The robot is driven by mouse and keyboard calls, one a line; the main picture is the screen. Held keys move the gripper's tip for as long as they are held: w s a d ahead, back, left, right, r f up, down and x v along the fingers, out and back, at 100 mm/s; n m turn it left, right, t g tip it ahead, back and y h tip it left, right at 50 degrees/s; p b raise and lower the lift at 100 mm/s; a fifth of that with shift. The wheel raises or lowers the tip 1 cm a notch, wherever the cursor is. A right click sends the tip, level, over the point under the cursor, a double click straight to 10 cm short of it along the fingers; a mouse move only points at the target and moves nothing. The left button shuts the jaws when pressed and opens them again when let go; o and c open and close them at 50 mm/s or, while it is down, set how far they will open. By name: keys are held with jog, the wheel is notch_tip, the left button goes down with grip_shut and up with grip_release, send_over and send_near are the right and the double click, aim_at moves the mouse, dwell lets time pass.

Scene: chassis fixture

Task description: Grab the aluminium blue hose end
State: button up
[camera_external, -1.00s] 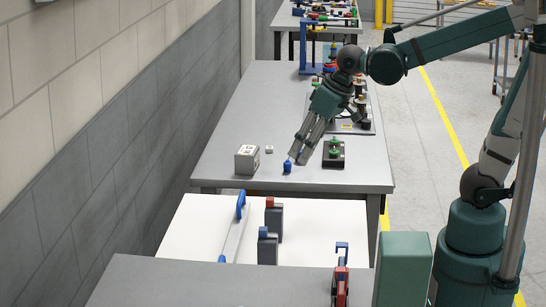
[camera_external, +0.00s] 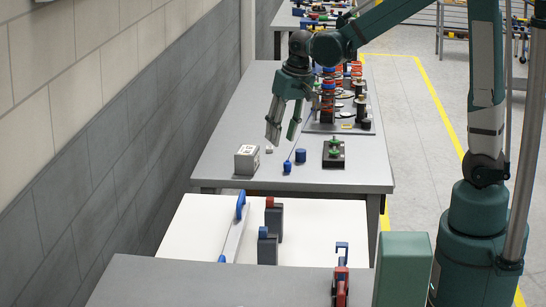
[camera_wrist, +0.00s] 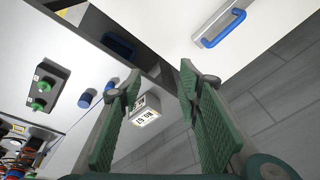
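Two small blue pieces stand on the grey bench. One is a narrow blue piece (camera_external: 287,167) nearer the front edge. The other is a wider dark blue cylinder (camera_external: 300,156) just behind and to its right. I cannot tell surely which is the aluminium hose end. In the wrist view the dark blue cylinder (camera_wrist: 85,100) lies left of my fingers, and the narrow blue piece (camera_wrist: 109,87) is partly hidden beside the left finger. My gripper (camera_external: 282,134) is open and empty, above and behind the blue pieces; its parted fingers show in the wrist view (camera_wrist: 161,72).
A black box with green knobs (camera_external: 334,154) stands right. Red springs (camera_external: 328,95) on a plate stand behind. A white table (camera_external: 190,240) lies in front.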

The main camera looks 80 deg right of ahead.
jog(key=w+d+f+m+g+p, duration=0.1)
jog(key=d+f, duration=0.1)
jog(key=d, duration=0.3)
jog(key=w+d+f+m+p, duration=0.1)
jog(key=d+f+m+p, duration=0.1)
jog(key=d, duration=0.3)
jog(key=m+g+y+p, duration=0.1)
jog(key=m+p, duration=0.2)
send_over(288, 162)
jog(key=f, duration=0.6)
jog(key=shift+w+d+f, duration=0.1)
jog(key=shift+d+f, duration=0.2)
jog(key=shift+f, duration=0.1)
jog(key=shift+f, duration=0.15)
jog(key=shift+f, duration=1.15)
jog(key=shift+f, duration=0.15)
jog(key=shift+a+f+p, duration=0.2)
jog(key=shift+f+p, duration=0.2)
jog(key=shift+f, duration=2.1)
jog(key=shift+c, duration=0.7)
jog(key=c, duration=0.8)
